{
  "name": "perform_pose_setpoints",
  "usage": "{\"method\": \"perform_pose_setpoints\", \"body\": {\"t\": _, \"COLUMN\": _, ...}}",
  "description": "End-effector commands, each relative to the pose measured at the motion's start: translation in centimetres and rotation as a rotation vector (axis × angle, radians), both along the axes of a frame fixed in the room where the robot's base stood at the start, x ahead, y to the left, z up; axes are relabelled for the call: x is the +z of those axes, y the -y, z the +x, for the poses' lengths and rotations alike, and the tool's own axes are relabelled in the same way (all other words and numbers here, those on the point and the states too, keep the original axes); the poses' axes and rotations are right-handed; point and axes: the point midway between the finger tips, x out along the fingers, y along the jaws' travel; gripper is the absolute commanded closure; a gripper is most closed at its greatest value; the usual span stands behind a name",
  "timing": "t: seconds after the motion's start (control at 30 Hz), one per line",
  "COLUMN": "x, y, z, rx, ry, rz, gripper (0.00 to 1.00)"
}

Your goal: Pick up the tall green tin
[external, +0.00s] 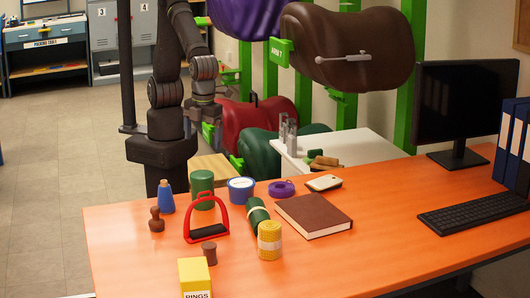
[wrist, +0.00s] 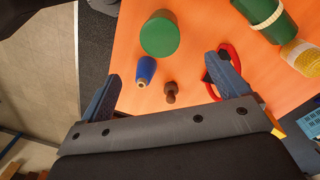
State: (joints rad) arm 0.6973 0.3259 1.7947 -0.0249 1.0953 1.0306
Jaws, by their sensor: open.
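The tall green tin (external: 202,188) stands upright on the orange desk, behind the red stirrup. In the wrist view the tin's round green top (wrist: 160,36) lies at the upper middle, beyond the fingertips. My gripper (wrist: 163,67) is open and empty, its two blue-grey fingers spread wide. In the external view my gripper (external: 204,113) hangs above and behind the tin, apart from it; its fingertips are hard to make out there.
Close to the tin are a blue bottle (external: 167,197), a brown stamp-like piece (external: 156,220), the red stirrup (external: 190,236), a blue-and-white tub (external: 241,190) and a dark green roll (external: 258,217). A brown book (external: 313,215) lies right of them. The desk's front right is clear.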

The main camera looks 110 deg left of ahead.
Motion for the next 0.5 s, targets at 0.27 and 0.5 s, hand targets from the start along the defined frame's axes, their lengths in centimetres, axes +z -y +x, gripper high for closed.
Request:
{"method": "perform_pose_setpoints", "body": {"t": 0.27, "x": -0.6, "y": -0.5, "z": -1.5, "rx": 0.145, "ry": 0.073, "rz": -0.025, "gripper": 0.07}}
{"method": "perform_pose_setpoints", "body": {"t": 0.5, "x": -5.3, "y": -0.5, "z": -1.5, "rx": 0.147, "ry": 0.070, "rz": -0.021, "gripper": 0.07}}
